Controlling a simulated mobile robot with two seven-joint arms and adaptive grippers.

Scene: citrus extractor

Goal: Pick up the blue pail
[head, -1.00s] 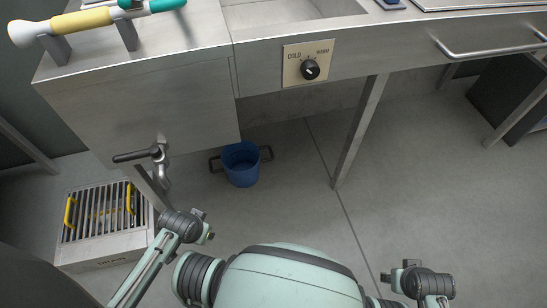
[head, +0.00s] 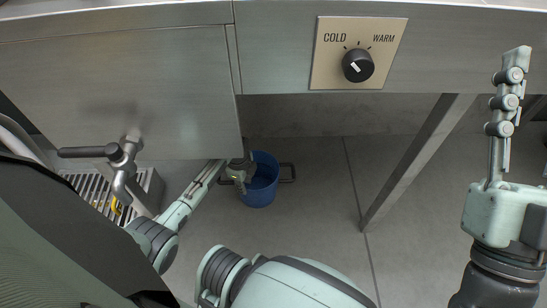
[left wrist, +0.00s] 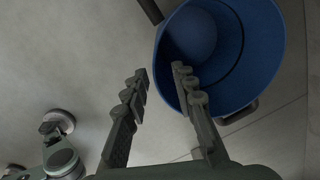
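The blue pail (head: 264,190) stands on the grey floor below the steel counter, with a dark handle (head: 288,173) on its right side. My left gripper (head: 240,172) is at the pail's left rim, partly hidden by the counter's lower edge. In the left wrist view the open pail (left wrist: 258,45) fills the upper right. My left gripper (left wrist: 160,80) is open there, one fingertip overlapping the pail's near wall and the other outside over the floor. Contact cannot be told. My right gripper (head: 507,100) points up at the far right, seen side-on, away from the pail.
The steel counter (head: 140,80) with a COLD/WARM knob (head: 357,65) overhangs the pail. A tap (head: 125,165) juts from its front at left, above a slatted floor drain box (head: 92,190). A slanted steel leg (head: 415,160) stands right of the pail. Floor between is clear.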

